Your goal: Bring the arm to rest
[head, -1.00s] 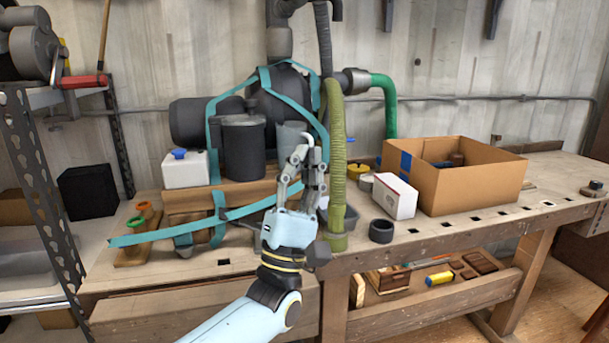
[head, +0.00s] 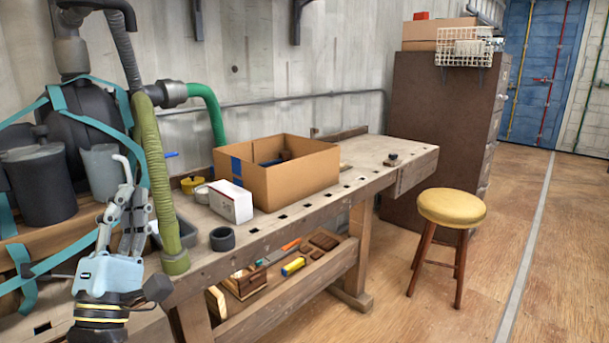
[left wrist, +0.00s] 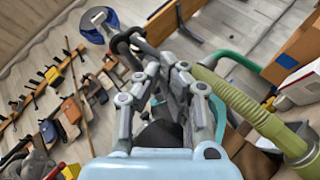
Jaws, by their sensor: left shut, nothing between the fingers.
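My left gripper (head: 128,205) is at the lower left of the head view, raised in front of the workbench (head: 290,222). Its fingers are shut with nothing between them. It also shows in the left wrist view (left wrist: 165,75), pointing up past the hoses. The olive ribbed hose (head: 158,185) stands just right of the fingers in the head view. I cannot tell whether they touch. My right gripper is in neither view.
A cardboard box (head: 285,180), a white box (head: 231,202) and a dark ring (head: 222,239) stand on the bench. A yellow-topped stool (head: 451,208) stands to the right, before a brown cabinet (head: 430,130). The floor on the right is open.

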